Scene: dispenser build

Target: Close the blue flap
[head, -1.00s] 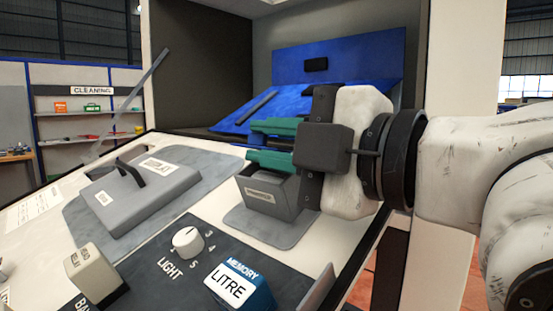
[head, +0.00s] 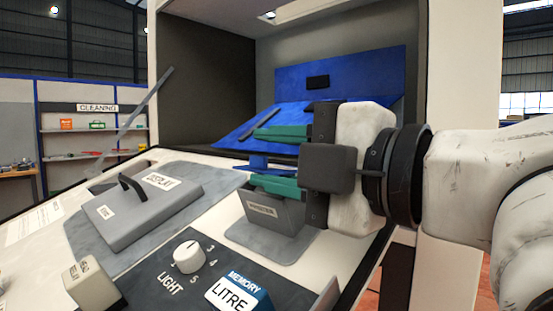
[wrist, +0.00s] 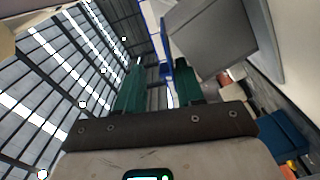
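The blue flap shows as a sloped blue panel (head: 240,128) with a dark slot, inside the open housing. An upright blue panel (head: 350,80) with a black knob stands behind it; I cannot tell if the two are one piece. My gripper (head: 257,158) is in front of the sloped panel, its green fingers one above the other and apart. A small blue part shows in the gap between the fingers; contact cannot be told. In the wrist view, a narrow blue strip (wrist: 165,68) shows between the open fingers. My gripper hides the panel's lower right.
A grey box labelled PRINTER (head: 268,212) sits just below my gripper. A grey DISPLAY lid with a handle (head: 140,212) is to the left. A light knob (head: 189,257) and a blue MEMORY block (head: 240,292) are in front. The housing's side wall (head: 200,85) bounds the left.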

